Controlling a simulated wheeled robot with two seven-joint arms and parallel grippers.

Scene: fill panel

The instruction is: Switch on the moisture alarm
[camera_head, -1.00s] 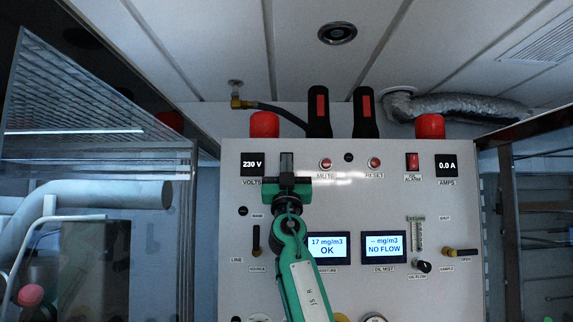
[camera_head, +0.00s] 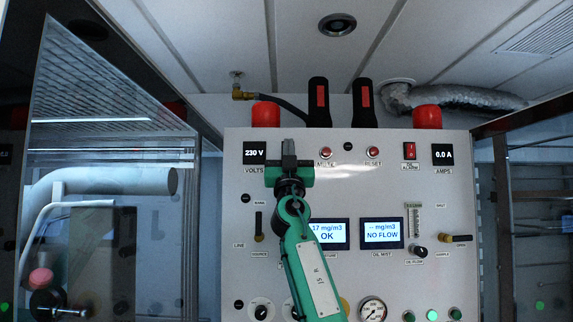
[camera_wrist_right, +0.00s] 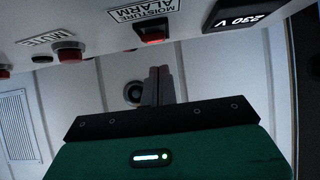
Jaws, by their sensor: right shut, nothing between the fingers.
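The moisture alarm switch (camera_wrist_right: 153,36) is a small red rocker in a dark frame beside its inverted "MOISTURE ALARM" label in the right wrist view. Its face looks bright red, but I cannot tell its position. My right gripper (camera_head: 289,147) is shut and empty in front of the panel (camera_head: 360,190), just right of the 230 V display. It hides the switch in the head view. In the wrist view the closed fingertips (camera_wrist_right: 158,72) point toward the switch, with an apparent gap. My left gripper is not in view.
The MUTE button (camera_head: 326,152), RESET button (camera_head: 373,152) and a red oil alarm switch (camera_head: 410,151) sit right of my gripper. Black-and-red handles (camera_head: 319,103) and red lamps (camera_head: 265,115) rise above the panel's top edge. A glass-like cabinet (camera_head: 100,130) stands at left.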

